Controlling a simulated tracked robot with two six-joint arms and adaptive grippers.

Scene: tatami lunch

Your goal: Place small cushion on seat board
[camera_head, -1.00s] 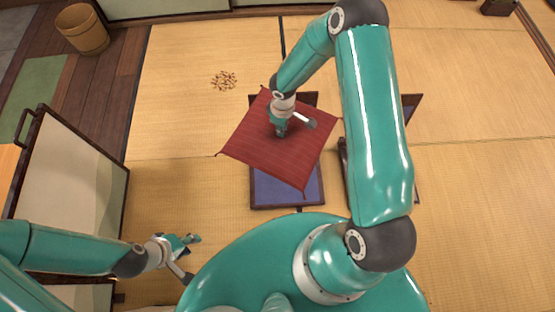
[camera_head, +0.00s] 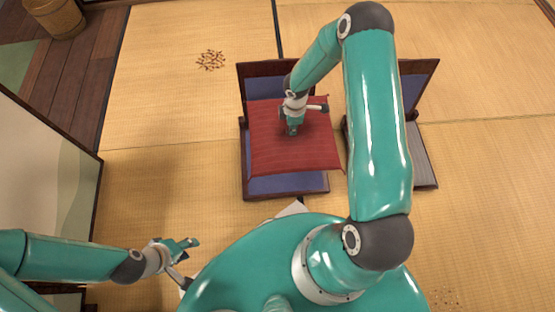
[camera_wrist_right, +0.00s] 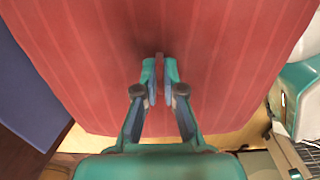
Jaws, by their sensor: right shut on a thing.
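The small cushion (camera_head: 267,152) is red, square and striped. My right gripper (camera_head: 292,128) is shut on a pinch of its cloth near the middle. In the right wrist view the fingertips (camera_wrist_right: 160,72) pinch a fold of the red cushion (camera_wrist_right: 225,45). The cushion is over a low legless chair with a dark wood frame and blue pads. The blue seat (camera_head: 285,184) shows below the cushion and the backrest (camera_head: 262,87) above it. I cannot tell whether the cushion touches the seat. My left gripper (camera_head: 186,258) is open and empty at the lower left.
A second low chair (camera_head: 421,155) stands to the right, partly behind my right arm, with a bare dark seat board. Small brown bits (camera_head: 211,60) lie on the tatami at the upper left. A wooden bucket (camera_head: 58,17) stands at the top left. A pale panel (camera_head: 40,165) is at the left.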

